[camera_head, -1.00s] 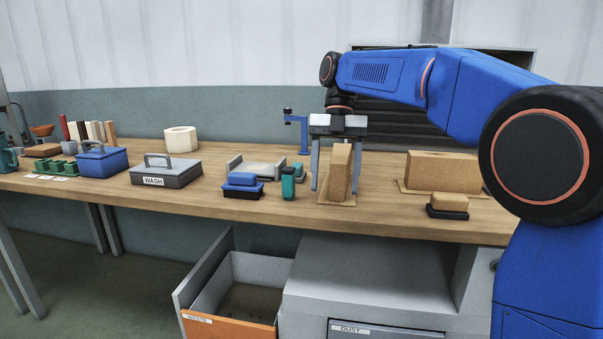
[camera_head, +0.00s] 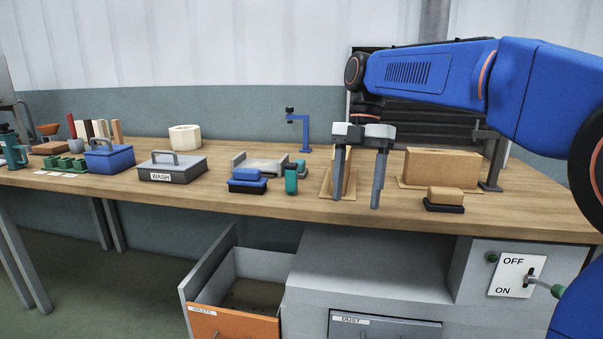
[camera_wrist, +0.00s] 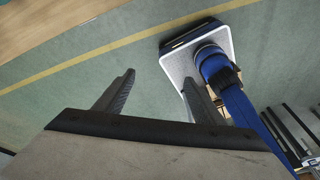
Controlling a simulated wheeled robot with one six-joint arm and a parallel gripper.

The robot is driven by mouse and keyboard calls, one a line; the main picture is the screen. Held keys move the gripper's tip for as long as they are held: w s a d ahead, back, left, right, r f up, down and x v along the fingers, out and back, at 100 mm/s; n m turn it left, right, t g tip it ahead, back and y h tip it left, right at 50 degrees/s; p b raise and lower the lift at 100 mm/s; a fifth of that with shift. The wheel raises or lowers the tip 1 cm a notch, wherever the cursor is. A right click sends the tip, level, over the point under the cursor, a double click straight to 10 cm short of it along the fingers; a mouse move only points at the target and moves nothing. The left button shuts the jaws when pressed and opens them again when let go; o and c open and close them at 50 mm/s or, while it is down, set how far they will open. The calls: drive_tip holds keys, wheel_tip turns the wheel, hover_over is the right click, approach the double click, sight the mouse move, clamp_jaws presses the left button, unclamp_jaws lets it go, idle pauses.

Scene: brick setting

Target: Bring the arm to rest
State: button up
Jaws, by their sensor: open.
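My gripper (camera_head: 356,203) hangs from my blue arm over the front edge of the workbench (camera_head: 300,206), with its two grey fingers apart and pointing down. Nothing is between them. In the head view it stands in front of a tan brick (camera_head: 347,182), which sits upright on a thin board and is partly hidden by the fingers. In the wrist view the open fingers (camera_wrist: 158,78) show against green floor with a yellow line, and part of my own base is below.
A wide tan block (camera_head: 440,168) and a small brick on a black pad (camera_head: 445,195) stand to the right. A blue brush (camera_head: 247,182), a WASH box (camera_head: 172,170) and a blue box (camera_head: 108,158) stand left. The orange WASTE drawer (camera_head: 235,325) is open below.

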drive_tip(key=s+d+f+m+t, duration=0.4)
drive_tip(key=s+d+f+m, duration=0.4)
drive_tip(key=m, duration=0.6)
drive_tip(key=s+d+f+m+t+h, duration=0.1)
drive_tip(key=s+d+f+m+t, duration=0.2)
drive_tip(key=s+d+f+m, duration=0.6)
drive_tip(key=s+f+m, duration=0.4)
drive_tip(key=s+m, duration=0.1)
drive_tip(key=s, duration=0.1)
drive_tip(key=shift+s+t, duration=0.25)
drive_tip(key=shift+t, duration=0.15)
